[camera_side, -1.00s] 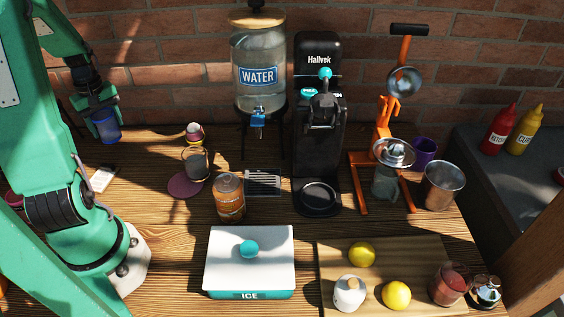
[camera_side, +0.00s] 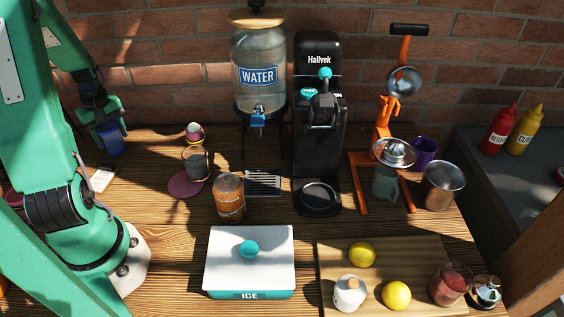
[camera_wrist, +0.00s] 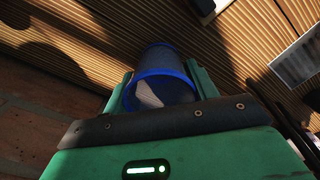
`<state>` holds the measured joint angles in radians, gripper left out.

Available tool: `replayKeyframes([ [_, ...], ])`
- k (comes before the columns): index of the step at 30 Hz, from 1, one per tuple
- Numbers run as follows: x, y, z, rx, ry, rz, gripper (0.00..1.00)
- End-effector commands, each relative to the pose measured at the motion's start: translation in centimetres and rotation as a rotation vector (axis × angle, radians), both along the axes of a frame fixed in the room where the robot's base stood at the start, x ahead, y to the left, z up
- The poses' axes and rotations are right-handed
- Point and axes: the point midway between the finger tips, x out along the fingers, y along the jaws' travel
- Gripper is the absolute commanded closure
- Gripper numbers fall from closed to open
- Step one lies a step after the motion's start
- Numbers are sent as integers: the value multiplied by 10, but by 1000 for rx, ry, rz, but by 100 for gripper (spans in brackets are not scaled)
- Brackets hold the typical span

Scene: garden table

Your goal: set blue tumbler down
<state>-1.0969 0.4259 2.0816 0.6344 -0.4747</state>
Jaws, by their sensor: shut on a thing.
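The blue tumbler (camera_side: 112,140) is at the far left of the table, near the brick wall. My green gripper (camera_side: 108,128) is shut on it from above and behind in the side view. In the wrist view the tumbler (camera_wrist: 163,90) sits between the two green fingers, with its blue rim toward the camera. It is low, near the wooden table top (camera_side: 165,235); I cannot tell whether its base touches the wood.
A pale flat object (camera_side: 101,180) lies in front of the tumbler. The water dispenser (camera_side: 257,75) stands further right.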

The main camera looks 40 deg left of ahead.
Motion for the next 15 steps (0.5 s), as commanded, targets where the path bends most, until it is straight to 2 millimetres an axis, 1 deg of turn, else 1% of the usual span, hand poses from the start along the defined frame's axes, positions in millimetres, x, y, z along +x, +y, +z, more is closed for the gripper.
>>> replayKeyframes([
  [3, 0, 0, -3, -1, 0, 0, 65],
  [4, 0, 0, -3, 0, 0, 0, 36],
  [6, 0, 0, -3, 0, 0, 0, 23],
  [7, 0, 0, -3, -1, 0, 0, 20],
  [15, 0, 0, -2, 0, 0, 0, 20],
])
